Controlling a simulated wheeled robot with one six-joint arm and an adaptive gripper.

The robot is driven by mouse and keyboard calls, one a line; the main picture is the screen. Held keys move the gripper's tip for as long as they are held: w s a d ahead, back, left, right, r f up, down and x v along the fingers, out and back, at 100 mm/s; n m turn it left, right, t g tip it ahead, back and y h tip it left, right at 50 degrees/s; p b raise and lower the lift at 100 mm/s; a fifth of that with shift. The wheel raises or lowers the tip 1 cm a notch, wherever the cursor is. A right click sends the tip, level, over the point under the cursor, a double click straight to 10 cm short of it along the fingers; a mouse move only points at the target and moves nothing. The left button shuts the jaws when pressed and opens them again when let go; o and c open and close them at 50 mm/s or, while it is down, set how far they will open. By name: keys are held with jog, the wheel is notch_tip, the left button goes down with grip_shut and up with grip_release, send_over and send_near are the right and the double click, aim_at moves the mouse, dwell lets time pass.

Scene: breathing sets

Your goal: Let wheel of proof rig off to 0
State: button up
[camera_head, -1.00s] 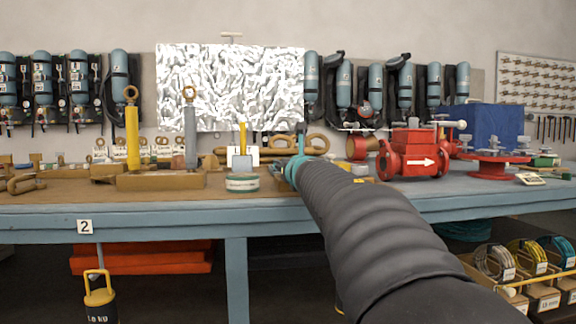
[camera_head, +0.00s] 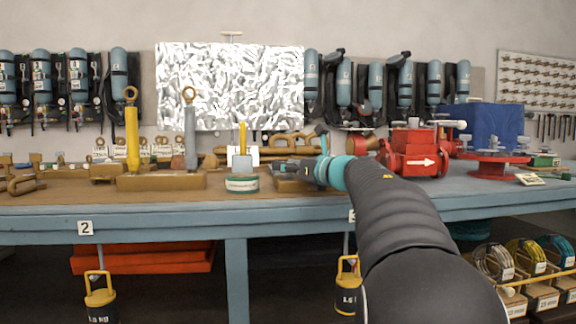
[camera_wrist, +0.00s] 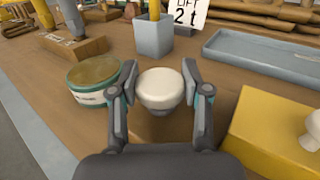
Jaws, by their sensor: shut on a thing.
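My gripper (camera_wrist: 160,95) is shut on a round cream knob (camera_wrist: 159,88), with one finger on each side of it. The knob stands over the brown bench top, and what is under it is hidden. In the head view my gripper (camera_head: 285,172) is small, just right of the green and white tin (camera_head: 242,184). No part there is plainly marked as the proof rig. A red wheel-like disc on a stand (camera_head: 492,157) is at the right, apart from my gripper. I see no readable gauge or scale.
The tin (camera_wrist: 95,78) is close left of my gripper. A yellow block (camera_wrist: 262,130) with a cream knob (camera_wrist: 312,130) is close right. A grey cup (camera_wrist: 153,38) and a blue-grey tray (camera_wrist: 265,60) lie beyond. A red valve body (camera_head: 412,160) stands right of my arm.

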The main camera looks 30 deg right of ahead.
jog(key=shift+r, duration=0.1)
dwell(0.4)
jog(key=o, duration=1.2)
jog(key=shift+c, duration=0.2)
notch_tip(320, 180, up, 10)
jog(key=shift+f, duration=0.1)
